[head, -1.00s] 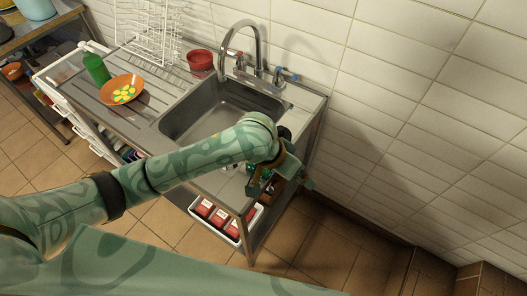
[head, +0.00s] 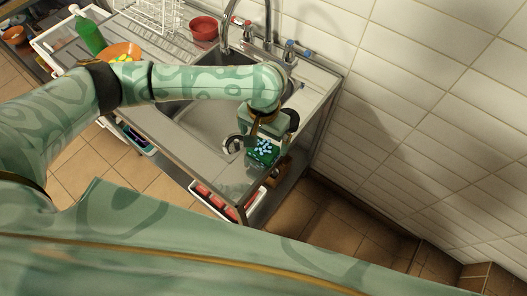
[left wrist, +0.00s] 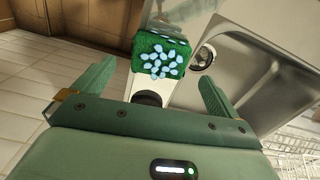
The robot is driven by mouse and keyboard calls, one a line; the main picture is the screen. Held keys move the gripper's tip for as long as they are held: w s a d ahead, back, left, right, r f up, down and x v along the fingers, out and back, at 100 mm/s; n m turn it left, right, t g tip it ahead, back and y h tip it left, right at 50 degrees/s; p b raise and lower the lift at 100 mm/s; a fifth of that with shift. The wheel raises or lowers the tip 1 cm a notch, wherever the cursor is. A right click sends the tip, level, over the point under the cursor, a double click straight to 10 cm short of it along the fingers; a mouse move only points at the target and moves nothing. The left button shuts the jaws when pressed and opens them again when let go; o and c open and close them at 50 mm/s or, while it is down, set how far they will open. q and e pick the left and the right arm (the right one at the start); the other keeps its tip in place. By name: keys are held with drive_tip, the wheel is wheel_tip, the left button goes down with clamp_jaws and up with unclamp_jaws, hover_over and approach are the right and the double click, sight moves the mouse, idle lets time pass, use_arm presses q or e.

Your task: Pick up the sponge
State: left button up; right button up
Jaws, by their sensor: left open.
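The sponge, a green block with light blue spots (left wrist: 162,57), lies on the metal front edge of the sink unit. In the head view it shows just below my left gripper, near the front right corner (head: 263,151). My left gripper (head: 256,136) is open and empty above the sponge. In the left wrist view its two green fingers stand apart (left wrist: 157,72), with the sponge beyond and between their tips. I cannot tell the exact gap between fingers and sponge. My right gripper is not in view.
The sink basin (head: 205,122) lies behind the front edge, with a tall tap (head: 268,22) at the back. A red bowl (head: 204,29), an orange plate (head: 122,50) and a green bottle (head: 88,34) stand on the drainer. A tiled wall (head: 430,90) bounds the right.

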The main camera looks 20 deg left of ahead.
sight(263, 148)
use_arm(q)
drive_tip(key=f+b, duration=0.1)
drive_tip(key=f, duration=0.1)
drive_tip(key=f+b, duration=0.1)
drive_tip(key=f, duration=0.2)
drive_tip(key=shift+s+f+b, duration=0.2)
drive_tip(key=shift+f+b, duration=0.15)
drive_tip(key=shift+b, duration=0.05)
drive_tip(key=shift+r, duration=0.1)
drive_tip(key=c, duration=1)
drive_tip(key=shift+r, duration=0.1)
drive_tip(key=shift+c, duration=0.2)
drive_tip(key=shift+r+p, duration=0.3)
drive_tip(key=shift+p, duration=0.05)
wheel_tip(263, 148, up, 3)
drive_tip(key=shift+f+p, duration=0.2)
drive_tip(key=shift+p, duration=0.55)
drive_tip(key=a+r+p, duration=0.4)
drive_tip(key=a+r, duration=0.5)
drive_tip(key=a, duration=0.5)
drive_tip(key=shift+s+r, duration=0.35)
drive_tip(key=shift+s, duration=0.05)
